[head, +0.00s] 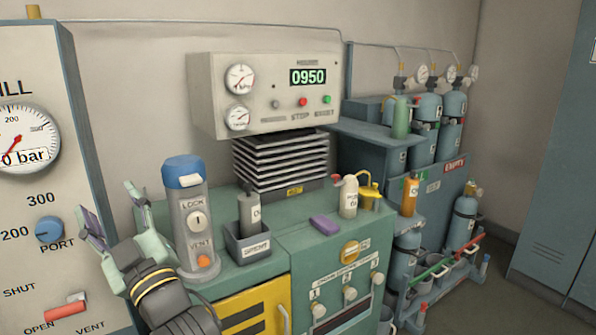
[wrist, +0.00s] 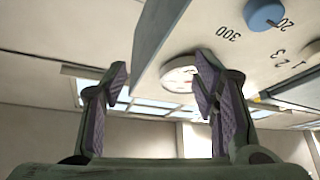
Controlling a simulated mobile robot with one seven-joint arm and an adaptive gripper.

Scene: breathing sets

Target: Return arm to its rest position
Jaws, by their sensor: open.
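My gripper (head: 108,222) is at the lower left of the head view, raised in front of the grey fill panel (head: 45,130) and left of the grey cylinder with a blue cap (head: 188,215). Its fingers are apart with nothing between them. In the wrist view my gripper (wrist: 158,92) also shows open and empty, with the panel's underside, a gauge and a window-like bright area beyond. The fingers touch nothing that I can see. Most of my arm is outside the head view.
The green bench (head: 290,235) holds a grey box with a bottle (head: 249,212), a purple block (head: 325,224), a white bottle (head: 348,196) and a yellow container (head: 369,194). A control box (head: 265,90) reads 0950. Gas cylinders (head: 425,115) stand at right. Floor shows at the lower right.

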